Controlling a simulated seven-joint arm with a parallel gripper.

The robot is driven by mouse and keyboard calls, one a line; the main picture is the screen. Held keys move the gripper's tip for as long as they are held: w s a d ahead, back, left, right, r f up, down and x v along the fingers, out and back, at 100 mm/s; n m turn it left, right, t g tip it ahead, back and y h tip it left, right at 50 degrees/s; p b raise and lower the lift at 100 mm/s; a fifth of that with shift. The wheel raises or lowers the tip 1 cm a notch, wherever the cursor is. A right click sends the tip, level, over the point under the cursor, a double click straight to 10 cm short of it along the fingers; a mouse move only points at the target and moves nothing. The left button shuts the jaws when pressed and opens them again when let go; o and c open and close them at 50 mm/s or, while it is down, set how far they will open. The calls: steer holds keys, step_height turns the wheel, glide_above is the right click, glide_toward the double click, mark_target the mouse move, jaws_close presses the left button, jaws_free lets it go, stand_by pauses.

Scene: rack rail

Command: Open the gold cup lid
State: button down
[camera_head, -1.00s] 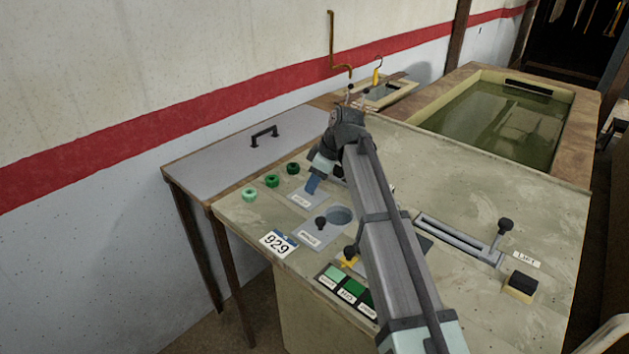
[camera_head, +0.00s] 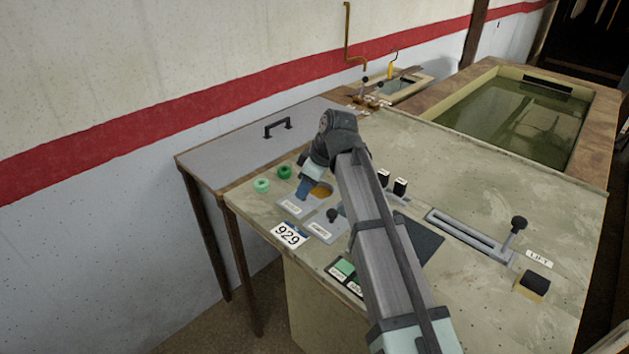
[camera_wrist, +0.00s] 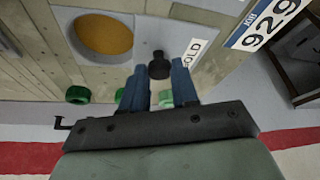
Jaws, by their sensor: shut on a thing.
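The gold cup shows in the wrist view as a round gold-coloured opening (camera_wrist: 100,35) in a pale plate, next to a label reading GOLD. A black knob (camera_wrist: 159,62) stands on that plate beside the opening. My gripper (camera_wrist: 161,76) has its two blue fingers on either side of this knob, shut on it. In the head view my gripper (camera_head: 303,188) reaches down at the plate, and part of the gold opening (camera_head: 321,190) shows just right of the fingers. The knob is hidden there by the fingers.
A second plate with a black knob (camera_head: 331,215) lies close in front. Green rings (camera_head: 262,185) sit to the left, a 929 tag (camera_head: 289,235) at the console's front edge. A lever (camera_head: 518,224) stands at the right. A handled grey cover (camera_head: 245,150) is beyond.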

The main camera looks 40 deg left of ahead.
steer(key=c, duration=0.9)
jaws_free()
steer(key=shift+o, duration=0.2)
steer(key=v, duration=1.4)
steer(key=shift+w+f, duration=0.1)
